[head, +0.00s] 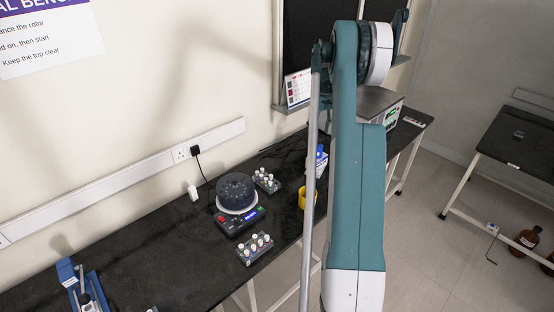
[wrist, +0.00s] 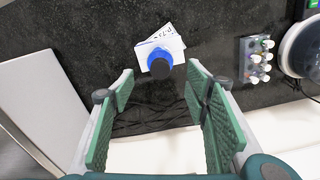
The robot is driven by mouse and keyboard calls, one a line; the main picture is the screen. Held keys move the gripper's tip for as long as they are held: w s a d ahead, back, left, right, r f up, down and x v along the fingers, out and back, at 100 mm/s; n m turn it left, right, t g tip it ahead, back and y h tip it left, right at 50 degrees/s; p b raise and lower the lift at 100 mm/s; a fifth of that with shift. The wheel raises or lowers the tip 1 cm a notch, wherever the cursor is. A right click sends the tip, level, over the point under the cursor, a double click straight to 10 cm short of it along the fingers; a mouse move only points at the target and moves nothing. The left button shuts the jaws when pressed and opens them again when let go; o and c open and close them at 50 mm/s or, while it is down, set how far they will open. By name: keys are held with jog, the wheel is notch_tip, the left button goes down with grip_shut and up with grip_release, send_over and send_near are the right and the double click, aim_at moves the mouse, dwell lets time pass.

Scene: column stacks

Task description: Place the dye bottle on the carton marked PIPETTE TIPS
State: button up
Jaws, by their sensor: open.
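In the head view, a blue and white item (head: 321,160) shows beside my arm, partly hidden. My gripper is hidden there. I cannot pick out the PIPETTE TIPS marking.
A centrifuge (head: 236,192) stands on the dark bench (head: 150,250) between two tube racks (head: 266,181) (head: 256,248). A yellow object (head: 302,199) is near the bench's front edge. In the wrist view, dark cables (wrist: 150,122) lie below the bottle and a grey box (wrist: 40,100) stands left.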

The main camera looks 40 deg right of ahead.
jog(key=w+a+r+t, duration=0.1)
jog(key=a+r, duration=0.5)
jog(key=a, duration=0.5)
jog(key=w+a+r+n+h, duration=0.1)
jog(key=a+r, duration=0.6)
jog(key=a, duration=0.3)
jog(key=w+a+r+t, duration=0.1)
jog(key=a+r, duration=0.5)
jog(key=a, duration=0.5)
jog(key=s+a+r+t, duration=0.1)
jog(key=s+a+r, duration=0.15)
jog(key=a, duration=0.45)
jog(key=s+a+r, duration=0.1)
jog(key=s+a, duration=0.2)
jog(key=a, duration=0.3)
jog(key=s+a+r+t, duration=0.1)
jog(key=s+a+r, duration=0.15)
jog(key=a, duration=0.45)
jog(key=s+a+f+n+t, duration=0.1)
jog(key=s+a+f, duration=0.2)
jog(key=s+a, duration=0.7)
jog(key=s+a+f+n+t+y, duration=0.1)
jog(key=s+a+f, duration=0.3)
jog(key=s+a, duration=0.7)
jog(key=shift+s+a+t, duration=0.2)
jog(key=shift+a+t, duration=0.35)
jog(key=shift+t, duration=0.05)
